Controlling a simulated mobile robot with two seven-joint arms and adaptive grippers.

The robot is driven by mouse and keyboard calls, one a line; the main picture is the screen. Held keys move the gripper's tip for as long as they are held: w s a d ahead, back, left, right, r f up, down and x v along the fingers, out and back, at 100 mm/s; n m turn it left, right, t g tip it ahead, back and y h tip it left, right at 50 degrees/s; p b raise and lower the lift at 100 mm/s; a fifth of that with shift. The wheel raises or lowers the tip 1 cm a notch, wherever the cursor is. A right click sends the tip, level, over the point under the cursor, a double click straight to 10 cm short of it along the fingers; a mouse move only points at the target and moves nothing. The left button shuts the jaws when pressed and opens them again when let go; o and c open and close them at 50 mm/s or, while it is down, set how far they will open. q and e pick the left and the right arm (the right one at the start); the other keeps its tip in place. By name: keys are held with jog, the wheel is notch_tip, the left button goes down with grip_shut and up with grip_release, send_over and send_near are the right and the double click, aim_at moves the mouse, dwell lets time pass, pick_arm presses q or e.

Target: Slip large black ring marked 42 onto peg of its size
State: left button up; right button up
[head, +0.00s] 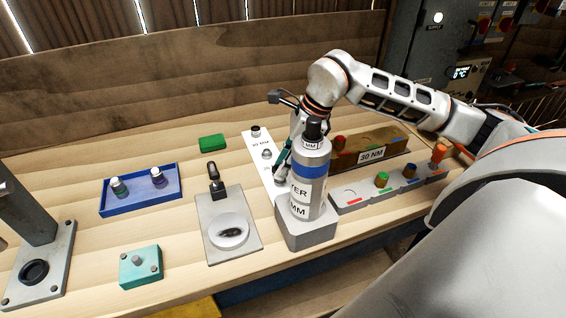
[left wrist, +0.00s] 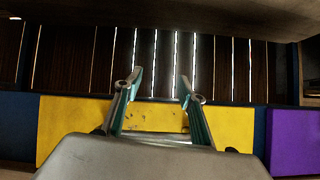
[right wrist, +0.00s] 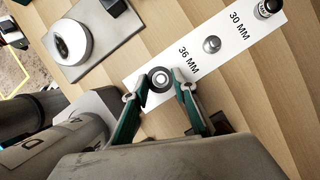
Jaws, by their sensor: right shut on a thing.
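My right gripper (right wrist: 159,84) is shut on the large black ring (right wrist: 151,88), which shows end-on between its fingertips in the right wrist view. A pale metal round end shows in the ring's middle; I cannot tell whether the ring is around a peg or just above it. The white strip (right wrist: 188,62) carries a bare metal peg (right wrist: 212,44) by the 36 MM label and a dark-ringed peg (right wrist: 268,9) by 30 MM. No 42 mark is visible. In the head view the right gripper (head: 281,178) is partly behind a bottle. My left gripper (left wrist: 162,80) is open and empty.
A tall grey bottle (head: 310,185) stands close in front of my right gripper. A grey tray with colored pegs (head: 381,180) and a 30 NM block (head: 370,153) lie to the right. A blue tray (head: 140,189) and grey plate (head: 244,249) lie left.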

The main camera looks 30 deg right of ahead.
jog(key=shift+f+b, duration=0.6)
jog(key=shift+f, duration=0.3)
jog(key=o, duration=0.9)
jog(key=v, duration=1.2)
